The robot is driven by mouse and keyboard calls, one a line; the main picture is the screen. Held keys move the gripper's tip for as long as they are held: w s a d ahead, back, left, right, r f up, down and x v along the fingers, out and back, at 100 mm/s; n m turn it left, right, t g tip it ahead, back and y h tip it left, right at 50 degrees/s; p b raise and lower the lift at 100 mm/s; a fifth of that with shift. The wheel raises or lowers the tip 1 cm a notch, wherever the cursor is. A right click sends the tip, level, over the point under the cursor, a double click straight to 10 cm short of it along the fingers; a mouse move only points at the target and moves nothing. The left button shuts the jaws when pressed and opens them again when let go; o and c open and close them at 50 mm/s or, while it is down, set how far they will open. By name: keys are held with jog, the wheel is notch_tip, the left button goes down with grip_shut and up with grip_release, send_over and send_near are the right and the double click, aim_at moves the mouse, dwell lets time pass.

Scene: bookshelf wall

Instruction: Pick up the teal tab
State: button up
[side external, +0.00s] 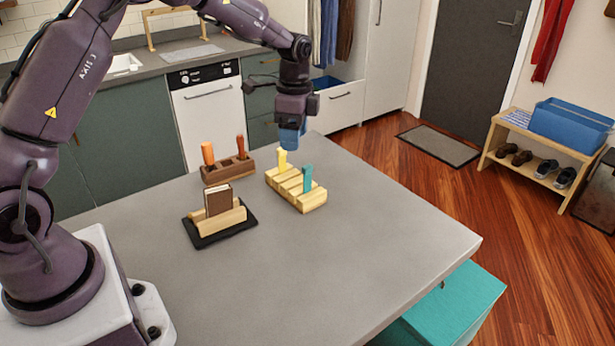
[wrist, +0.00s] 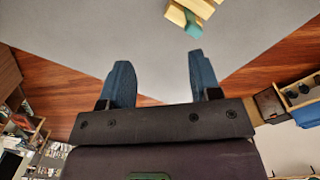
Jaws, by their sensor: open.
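The teal tab (side external: 307,178) stands upright in a slotted pale wooden block (side external: 311,203) on the table. A yellow tab (side external: 283,160) stands in the same block, behind it. My gripper (side external: 290,142) has blue fingers and hangs pointing down, above the yellow tab in the picture; its exact depth is unclear. In the wrist view my gripper (wrist: 160,70) is open with nothing between the fingers. The teal tab (wrist: 193,28) shows there at the top edge, beyond the right finger, beside part of the wooden block (wrist: 176,14).
A brown rack (side external: 228,170) with orange and brown upright handles stands left of the block. A wooden holder with a dark book (side external: 218,200) sits on a black mat (side external: 212,234) nearer. The table's (side external: 330,270) front and right are clear. A teal box (side external: 455,305) is below its edge.

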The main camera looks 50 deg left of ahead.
aim_at(308, 166)
jog(key=w+m, duration=0.1)
jog(key=m, duration=0.1)
jog(key=w+a+m, duration=0.1)
jog(key=w+m, duration=0.1)
jog(key=m, duration=0.1)
jog(key=w+m, duration=0.1)
jog(key=m, duration=0.1)
jog(key=shift+w+a+f+m+t, duration=0.3)
jog(key=shift+w+a+f+m, duration=0.1)
notch_tip(308, 166, down, 7)
jog(key=f, duration=0.5)
jog(key=shift+s+d+f, duration=0.15)
jog(key=shift+d, duration=0.1)
jog(key=c, duration=1)
